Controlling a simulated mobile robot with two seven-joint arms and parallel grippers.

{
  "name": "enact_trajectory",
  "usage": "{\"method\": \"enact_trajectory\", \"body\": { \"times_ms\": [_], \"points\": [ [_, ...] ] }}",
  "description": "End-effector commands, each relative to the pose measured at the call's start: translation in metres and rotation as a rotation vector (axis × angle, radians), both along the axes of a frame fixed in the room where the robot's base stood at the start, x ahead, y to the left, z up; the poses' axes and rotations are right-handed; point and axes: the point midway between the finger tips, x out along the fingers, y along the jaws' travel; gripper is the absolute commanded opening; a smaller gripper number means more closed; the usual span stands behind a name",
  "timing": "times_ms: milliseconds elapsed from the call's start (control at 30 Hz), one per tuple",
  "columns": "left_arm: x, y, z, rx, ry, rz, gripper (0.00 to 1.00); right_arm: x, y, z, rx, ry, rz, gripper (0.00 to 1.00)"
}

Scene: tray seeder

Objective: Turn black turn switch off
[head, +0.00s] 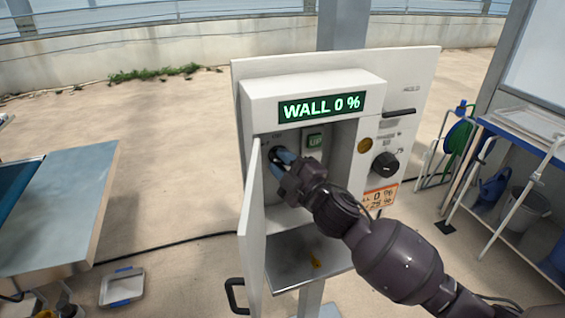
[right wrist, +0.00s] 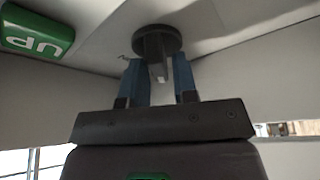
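The black turn switch (right wrist: 156,43) is a dark round knob with a narrow grip bar, mounted on the inner wall of the open cabinet. My right gripper (head: 284,157) reaches into the cabinet and mostly covers the switch in the head view. In the right wrist view, the blue fingertips of my right gripper (right wrist: 161,77) stand apart on both sides of the grip bar, with gaps showing beside it. I cannot tell whether either finger touches the knob. My left gripper is not in view.
The white cabinet's door (head: 252,215) hangs open left of my arm. A green UP button (head: 314,140) is beside the switch, under the "WALL 0 %" display (head: 319,107). Another black knob (head: 385,164) is on the right panel. A table (head: 62,215) stands left.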

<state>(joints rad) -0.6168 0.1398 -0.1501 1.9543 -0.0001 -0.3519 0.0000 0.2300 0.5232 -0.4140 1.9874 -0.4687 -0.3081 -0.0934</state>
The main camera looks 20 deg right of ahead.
Motion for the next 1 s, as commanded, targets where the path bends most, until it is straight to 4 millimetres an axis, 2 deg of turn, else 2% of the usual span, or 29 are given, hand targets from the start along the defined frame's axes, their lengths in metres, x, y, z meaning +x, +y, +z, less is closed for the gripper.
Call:
{"method": "enact_trajectory", "body": {
  "times_ms": [100, 467, 1000],
  "points": [
    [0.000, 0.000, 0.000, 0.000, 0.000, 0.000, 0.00, 0.000, 0.000, 0.000, 0.001, 0.000, 0.000, 0.40],
    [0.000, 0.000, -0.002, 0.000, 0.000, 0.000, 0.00, -0.006, -0.003, -0.002, 0.002, 0.001, 0.000, 0.40],
    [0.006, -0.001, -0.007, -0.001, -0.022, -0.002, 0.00, -0.083, -0.034, -0.019, 0.001, 0.002, 0.000, 0.40]
  ]
}}
